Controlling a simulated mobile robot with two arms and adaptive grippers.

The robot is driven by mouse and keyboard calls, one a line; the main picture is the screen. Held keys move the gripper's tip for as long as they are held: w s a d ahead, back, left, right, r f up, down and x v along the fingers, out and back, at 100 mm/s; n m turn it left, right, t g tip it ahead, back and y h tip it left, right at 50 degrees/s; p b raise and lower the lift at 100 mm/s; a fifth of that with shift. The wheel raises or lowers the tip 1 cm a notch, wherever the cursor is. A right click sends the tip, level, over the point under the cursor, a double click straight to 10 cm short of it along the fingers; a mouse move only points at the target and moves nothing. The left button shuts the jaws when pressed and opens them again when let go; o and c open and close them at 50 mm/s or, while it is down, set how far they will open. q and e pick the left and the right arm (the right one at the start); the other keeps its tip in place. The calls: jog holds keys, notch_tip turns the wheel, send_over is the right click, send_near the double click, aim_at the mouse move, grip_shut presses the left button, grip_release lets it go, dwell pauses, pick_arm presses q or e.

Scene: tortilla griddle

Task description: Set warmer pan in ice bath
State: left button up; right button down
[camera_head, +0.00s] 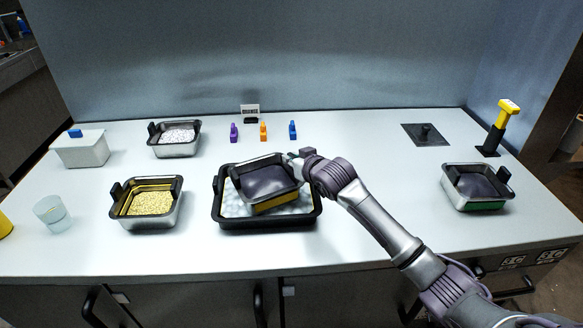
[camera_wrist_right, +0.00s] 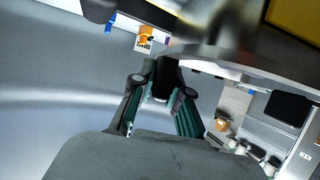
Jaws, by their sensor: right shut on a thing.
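A steel pan with a dark top (camera_head: 267,183) and a yellow band on its side is tilted over the ice bath, a black tray (camera_head: 268,224) filled with white ice. The pan hides much of the ice, and I cannot tell whether it touches it. My right gripper (camera_head: 296,160) is shut on the black handle at the pan's right side. In the right wrist view, my fingers (camera_wrist_right: 160,92) close around that dark handle, and the pan's metal side (camera_wrist_right: 235,57) fills the upper right. My left gripper is not in view.
A pan of yellow grains (camera_head: 117,210) stands left of the bath, a pan of white grains (camera_head: 178,151) behind it. A green-marked pan (camera_head: 465,201) stands at right. A glass (camera_head: 52,213), white box (camera_head: 82,153), coloured clips (camera_head: 263,132), flat black plate (camera_head: 412,133) and yellow-black tool (camera_head: 497,130) are spread around.

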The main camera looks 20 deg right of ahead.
jog(key=shift+f, duration=1.25)
jog(key=c, duration=1.5)
grip_release()
jog(key=shift+f, duration=0.2)
jog(key=shift+c, duration=0.2)
jog(key=o, duration=0.4)
jog(key=shift+s, duration=0.1)
jog(key=shift+r, duration=0.1)
jog(key=v, duration=1.2)
jog(key=shift+b, duration=0.4)
